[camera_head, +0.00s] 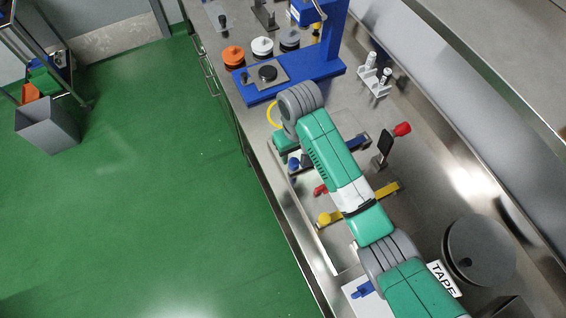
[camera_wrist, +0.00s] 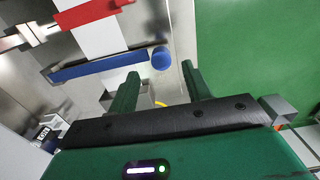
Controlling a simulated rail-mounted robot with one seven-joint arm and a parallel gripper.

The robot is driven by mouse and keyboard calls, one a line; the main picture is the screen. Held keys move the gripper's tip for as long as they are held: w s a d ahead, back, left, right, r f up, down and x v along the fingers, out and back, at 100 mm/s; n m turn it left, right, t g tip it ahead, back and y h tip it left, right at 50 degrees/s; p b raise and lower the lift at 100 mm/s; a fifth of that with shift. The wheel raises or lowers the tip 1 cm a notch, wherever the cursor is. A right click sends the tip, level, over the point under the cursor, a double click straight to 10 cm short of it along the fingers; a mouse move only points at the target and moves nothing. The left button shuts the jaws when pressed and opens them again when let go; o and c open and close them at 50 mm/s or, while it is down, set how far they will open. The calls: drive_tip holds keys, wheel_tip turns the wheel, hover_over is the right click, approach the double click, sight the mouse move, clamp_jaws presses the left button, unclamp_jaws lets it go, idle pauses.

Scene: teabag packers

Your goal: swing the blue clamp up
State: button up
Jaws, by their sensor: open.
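The blue clamp shows in the wrist view as a flat blue bar (camera_wrist: 100,68) ending in a round blue knob (camera_wrist: 161,58). In the head view, its bar (camera_head: 352,143) lies low across the fixture, with the knob (camera_head: 294,163) at its left end. My gripper (camera_wrist: 160,74) is open and empty. In the wrist view, the knob appears just beyond the gap between the two green fingertips; I see no contact. In the head view, my arm covers the middle of the bar, and the fingers are not clearly visible.
A red clamp (camera_wrist: 95,15) lies alongside the blue one. A yellow clamp (camera_head: 390,190) lies nearer the tape disc (camera_head: 480,250). A black plate with a red-knobbed handle (camera_head: 402,129) stands upright at right. A blue press stand (camera_head: 300,83) is behind. Green floor is open at left.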

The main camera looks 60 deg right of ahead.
sight(295, 163)
wheel_tip(295, 163, down, 7)
drive_tip(key=shift+r, duration=0.1)
